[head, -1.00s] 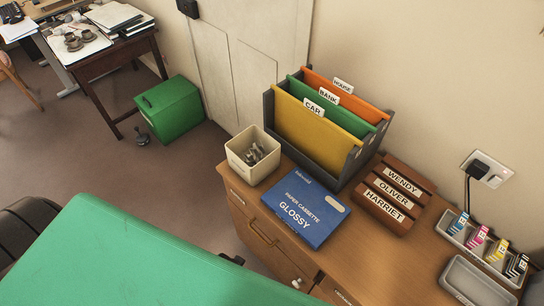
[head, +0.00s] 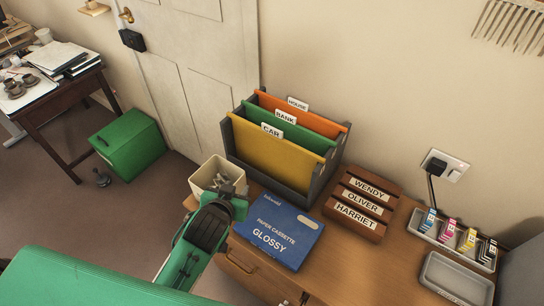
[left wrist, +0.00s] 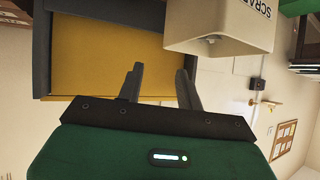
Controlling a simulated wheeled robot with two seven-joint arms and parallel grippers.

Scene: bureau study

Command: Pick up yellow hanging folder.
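The yellow hanging folder (head: 275,152), labelled CAR, hangs at the front of a dark grey file holder (head: 328,178) on the wooden cabinet. Behind it hang a green folder (head: 300,133) labelled BANK and an orange folder (head: 312,114) labelled HOUSE. My left gripper (head: 236,186) is in front of the holder, at its lower left, beside the cream bin. In the left wrist view my left gripper (left wrist: 160,82) has its two fingers apart with nothing between them; the yellow folder (left wrist: 100,55) shows beyond them. My right gripper is not in view.
The cream bin (head: 203,178) with small metal items is partly hidden by my left gripper. A blue paper cassette box (head: 278,232), a wooden name rack (head: 358,209) and grey trays (head: 455,278) cover much of the cabinet top. A wall stands behind.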

